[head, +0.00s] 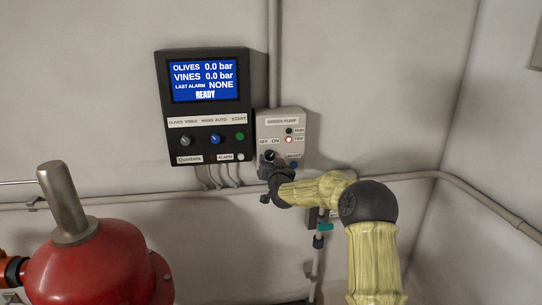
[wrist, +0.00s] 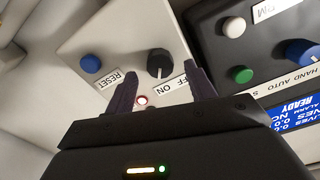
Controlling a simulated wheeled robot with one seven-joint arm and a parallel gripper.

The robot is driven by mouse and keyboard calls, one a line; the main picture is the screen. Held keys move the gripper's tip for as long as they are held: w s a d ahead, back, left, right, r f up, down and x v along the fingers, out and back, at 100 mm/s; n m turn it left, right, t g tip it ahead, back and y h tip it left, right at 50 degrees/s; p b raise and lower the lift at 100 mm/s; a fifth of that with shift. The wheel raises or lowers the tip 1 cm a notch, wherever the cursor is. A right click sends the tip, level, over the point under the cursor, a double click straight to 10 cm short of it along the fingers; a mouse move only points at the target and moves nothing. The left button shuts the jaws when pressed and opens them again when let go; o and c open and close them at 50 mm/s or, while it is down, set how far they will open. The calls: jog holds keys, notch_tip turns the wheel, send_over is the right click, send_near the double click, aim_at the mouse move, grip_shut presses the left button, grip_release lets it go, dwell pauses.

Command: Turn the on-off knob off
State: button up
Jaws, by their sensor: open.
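The on-off knob (wrist: 159,63) is a round black knob with a white mark on the pale pump box (wrist: 95,35). In the wrist view, which is turned nearly upside down, the mark points down toward the OFF/ON label (wrist: 168,86), seemingly nearer ON. In the head view the knob (head: 270,155) sits low on the box (head: 281,125), partly hidden by my gripper (head: 268,178). My gripper is open, and in the wrist view its two dark fingers (wrist: 161,62) appear on either side of the knob. Contact cannot be told.
A blue RESET button (wrist: 91,64) and a lit red TRIP lamp (wrist: 142,100) are near the knob. A black control panel (head: 205,105) with a screen adjoins the box. Pipes (head: 120,198) run along the wall. A red vessel (head: 95,265) stands at front left.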

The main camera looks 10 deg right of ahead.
aim_at(270, 155)
jog(key=shift+w+p, duration=0.3)
jog(key=shift+w, duration=0.85)
jog(key=c, duration=1)
